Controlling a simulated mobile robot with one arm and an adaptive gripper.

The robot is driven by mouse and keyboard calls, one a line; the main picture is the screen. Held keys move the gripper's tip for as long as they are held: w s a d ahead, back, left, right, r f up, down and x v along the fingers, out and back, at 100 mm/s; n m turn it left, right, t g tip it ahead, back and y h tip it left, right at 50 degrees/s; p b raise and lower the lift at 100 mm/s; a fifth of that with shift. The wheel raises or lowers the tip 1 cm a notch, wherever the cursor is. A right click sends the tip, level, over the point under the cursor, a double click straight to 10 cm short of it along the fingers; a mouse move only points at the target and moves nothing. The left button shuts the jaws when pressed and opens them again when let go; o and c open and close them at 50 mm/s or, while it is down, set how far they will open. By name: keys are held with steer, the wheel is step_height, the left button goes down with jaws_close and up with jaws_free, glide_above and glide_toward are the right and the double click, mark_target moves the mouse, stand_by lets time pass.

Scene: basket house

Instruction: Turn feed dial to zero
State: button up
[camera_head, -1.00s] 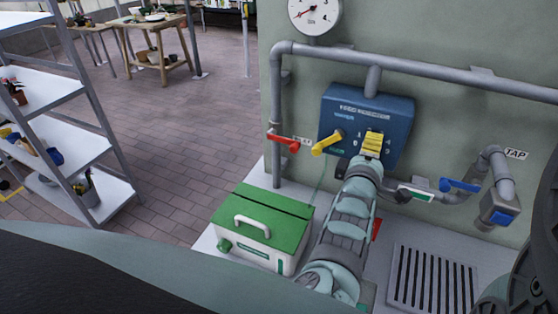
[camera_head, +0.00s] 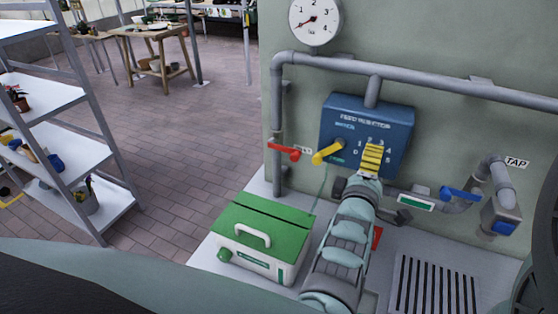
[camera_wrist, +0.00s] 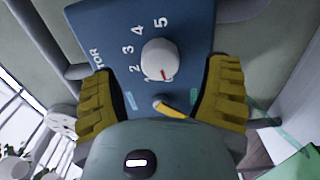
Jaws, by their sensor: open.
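The blue feed injector box (camera_head: 345,115) is mounted on the wall, with numbers on its face. My gripper (camera_head: 371,155) is in front of its right part and hides the dial in the head view. In the wrist view, the round white feed dial (camera_wrist: 160,57) has a red mark on its lower right edge.
A yellow lever (camera_head: 327,152) sits left of my gripper and shows between the fingers in the wrist view (camera_wrist: 172,106). A red valve handle (camera_head: 284,151), a blue tap handle (camera_head: 460,194) and grey pipes (camera_head: 430,77) are nearby. A green-lidded box (camera_head: 265,220) stands below.

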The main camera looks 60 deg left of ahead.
steer(key=v, duration=0.4)
steer(key=shift+s, duration=0.25)
